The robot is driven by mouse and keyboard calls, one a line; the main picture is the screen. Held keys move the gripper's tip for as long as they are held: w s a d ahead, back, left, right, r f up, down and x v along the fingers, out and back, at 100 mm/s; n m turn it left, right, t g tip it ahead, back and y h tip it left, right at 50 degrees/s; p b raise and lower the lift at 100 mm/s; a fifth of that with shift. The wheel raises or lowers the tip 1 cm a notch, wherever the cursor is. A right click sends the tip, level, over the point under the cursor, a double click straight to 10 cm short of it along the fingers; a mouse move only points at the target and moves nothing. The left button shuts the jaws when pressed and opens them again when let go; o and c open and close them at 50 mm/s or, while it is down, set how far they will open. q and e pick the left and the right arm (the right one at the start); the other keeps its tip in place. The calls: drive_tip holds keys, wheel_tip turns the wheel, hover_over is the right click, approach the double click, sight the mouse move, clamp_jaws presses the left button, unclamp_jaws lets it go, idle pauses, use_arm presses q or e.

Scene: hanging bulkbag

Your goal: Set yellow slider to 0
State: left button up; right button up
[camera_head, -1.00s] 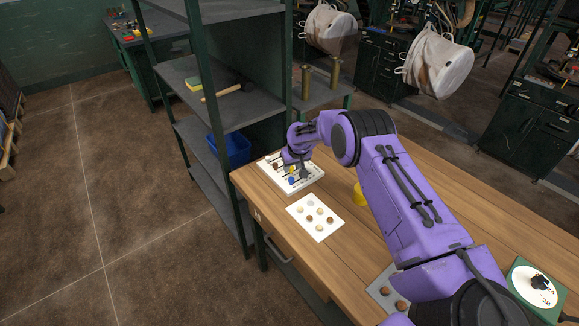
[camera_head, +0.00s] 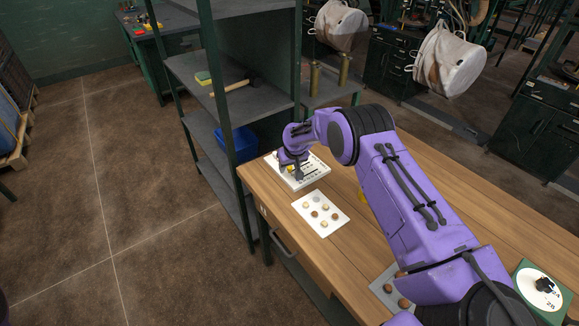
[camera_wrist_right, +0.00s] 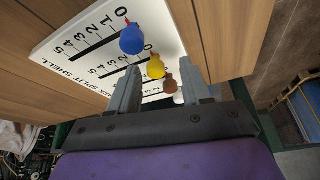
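The white slider board (camera_head: 312,172) lies at the far left end of the wooden table; it also shows in the right wrist view (camera_wrist_right: 85,30). In that view the yellow slider knob (camera_wrist_right: 156,68) stands near the 0 end of its scale. The blue knob (camera_wrist_right: 132,40) is at the 0 end of the neighbouring scale. A brown knob (camera_wrist_right: 169,86) and a partly hidden white knob are on the other side. My right gripper (camera_wrist_right: 161,68) is open, its fingers on either side of the yellow knob with gaps visible. My left gripper is not in view.
A white card with several round pieces (camera_head: 321,213) lies just in front of the board. A green box with a dial (camera_head: 543,290) stands at the table's right. A dark shelf (camera_head: 240,105) rises close to the table's left end. Bare wood lies to the right.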

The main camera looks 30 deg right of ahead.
drive_tip(key=b+v, duration=0.2)
drive_tip(key=v, duration=0.8)
drive_tip(key=shift+r, duration=0.25)
